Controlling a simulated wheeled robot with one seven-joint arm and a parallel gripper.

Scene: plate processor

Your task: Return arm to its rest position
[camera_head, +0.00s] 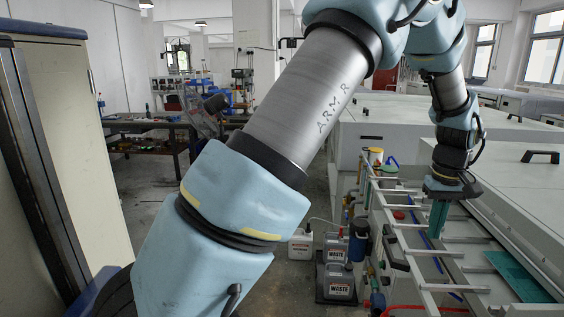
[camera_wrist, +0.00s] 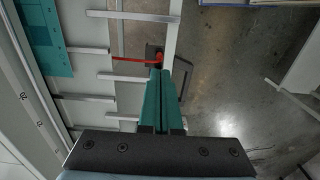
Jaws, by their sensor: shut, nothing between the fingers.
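My arm reaches across the head view from lower left to upper right and bends down at the right. My gripper (camera_head: 438,218) hangs pointing down above the near rail frame of the processor, with its teal fingers together. In the wrist view my gripper (camera_wrist: 161,78) also shows with its two teal fingers side by side and nothing between them. My arm hides part of the middle of the room.
The processor's rail frame (camera_head: 420,285) lies below my gripper, with a teal plate (camera_head: 522,275) on it. The plate also shows in the wrist view (camera_wrist: 42,38). White machine covers (camera_head: 505,165) stand behind. Waste canisters (camera_head: 338,283) stand on the floor. A beige cabinet (camera_head: 85,130) is left.

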